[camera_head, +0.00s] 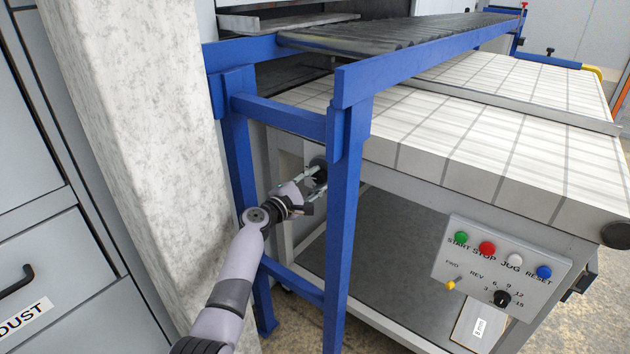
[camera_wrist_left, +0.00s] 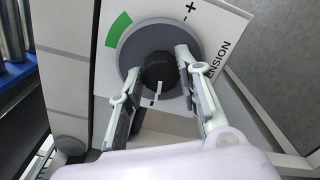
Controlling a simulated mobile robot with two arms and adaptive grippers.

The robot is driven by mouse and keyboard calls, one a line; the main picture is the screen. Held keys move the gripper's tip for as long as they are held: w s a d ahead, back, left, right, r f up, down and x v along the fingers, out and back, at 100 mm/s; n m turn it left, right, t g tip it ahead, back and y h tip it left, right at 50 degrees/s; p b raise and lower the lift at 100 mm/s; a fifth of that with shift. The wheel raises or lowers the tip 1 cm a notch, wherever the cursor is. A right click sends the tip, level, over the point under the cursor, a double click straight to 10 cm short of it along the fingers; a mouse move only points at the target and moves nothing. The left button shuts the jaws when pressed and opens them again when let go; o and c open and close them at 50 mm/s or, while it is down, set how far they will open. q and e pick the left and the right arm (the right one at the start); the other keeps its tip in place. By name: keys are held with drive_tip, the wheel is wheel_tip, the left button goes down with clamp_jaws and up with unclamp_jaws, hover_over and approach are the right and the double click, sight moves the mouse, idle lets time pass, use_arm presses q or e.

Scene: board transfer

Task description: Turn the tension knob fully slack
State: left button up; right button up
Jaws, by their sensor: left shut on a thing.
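The black tension knob (camera_wrist_left: 158,72) sits on a round grey dial on a white plate (camera_wrist_left: 225,35). The plate carries a green band, a plus and a minus mark and the word TENSION, partly hidden by a finger. The knob's white pointer mark faces the bottom of the left wrist view. My left gripper (camera_wrist_left: 163,85) is shut on the knob, one finger on each side. In the head view my left gripper (camera_head: 312,182) reaches between the blue frame legs to the dark knob (camera_head: 319,166). My right gripper is not in view.
Blue frame legs (camera_head: 343,230) stand close on both sides of my left arm, under a roller conveyor (camera_head: 400,35). A concrete pillar (camera_head: 140,120) is to the left. A control panel (camera_head: 500,265) with coloured buttons is at the right. A tiled-pattern table (camera_head: 470,120) lies behind.

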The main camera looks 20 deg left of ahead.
use_arm(q)
drive_tip(key=shift+f, duration=0.1)
drive_tip(key=o, duration=1.1)
drive_tip(key=shift+o, duration=0.2)
drive_tip(key=v, duration=1.2)
